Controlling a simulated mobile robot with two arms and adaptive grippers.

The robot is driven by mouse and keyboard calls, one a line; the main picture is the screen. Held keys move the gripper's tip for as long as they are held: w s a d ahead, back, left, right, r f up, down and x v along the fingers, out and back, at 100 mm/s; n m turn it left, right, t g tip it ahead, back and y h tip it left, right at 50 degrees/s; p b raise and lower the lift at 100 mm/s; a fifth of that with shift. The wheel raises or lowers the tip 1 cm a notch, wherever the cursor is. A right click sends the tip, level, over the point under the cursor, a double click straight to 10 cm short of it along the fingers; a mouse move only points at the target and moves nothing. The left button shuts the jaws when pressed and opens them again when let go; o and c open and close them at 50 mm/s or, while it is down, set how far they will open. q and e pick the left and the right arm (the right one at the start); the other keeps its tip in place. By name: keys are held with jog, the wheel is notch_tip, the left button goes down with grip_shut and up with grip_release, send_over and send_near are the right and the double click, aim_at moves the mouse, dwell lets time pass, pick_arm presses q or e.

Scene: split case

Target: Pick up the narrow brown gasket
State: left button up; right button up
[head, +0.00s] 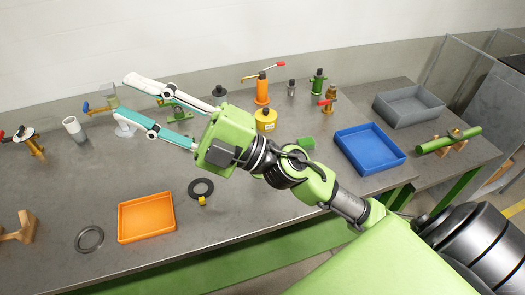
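I cannot make out a gasket that is clearly narrow and brown. Two flat rings lie on the grey workbench (270,205): a thin dark grey ring (89,239) at the front left, and a thicker black ring (201,187) right of the orange tray. My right gripper (122,97) reaches in from the right, its two long white and teal fingers spread wide apart, with nothing held between them. It is above the back left of the bench, well away from both rings, and hides part of the bench behind it. My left gripper is not in view.
An orange tray (146,218) stands between the rings. A blue tray (369,149) and a grey tray (408,106) are at the right. A white cylinder (74,129), several valves and a yellow container (266,120) stand towards the back. The middle front is clear.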

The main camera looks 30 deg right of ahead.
jog(key=s+a+f+n+g+y, duration=0.1)
jog(key=s+a+n+g+y, duration=0.1)
jog(key=s+a+n+g, duration=0.3)
notch_tip(320, 180, down, 13)
jog(key=d+n+g+h, duration=0.2)
jog(key=n+g+h, duration=0.5)
jog(key=w+d+f+t+h, duration=0.1)
jog(key=w+d+f+h, duration=0.15)
jog(key=d+h, duration=0.2)
jog(key=w+d+f+h, duration=0.1)
jog(key=d+f+h, duration=0.2)
jog(key=d, duration=0.3)
jog(key=w+d+m+h, duration=0.2)
jog(key=d+m+h, duration=0.35)
jog(key=d, duration=1.25)
jog(key=shift+n+t+h, duration=0.5)
jog(key=shift+n+h, duration=0.3)
jog(key=shift+n, duration=0.05)
jog(key=p+x, duration=0.5)
jog(key=x, duration=0.8)
grip_shut()
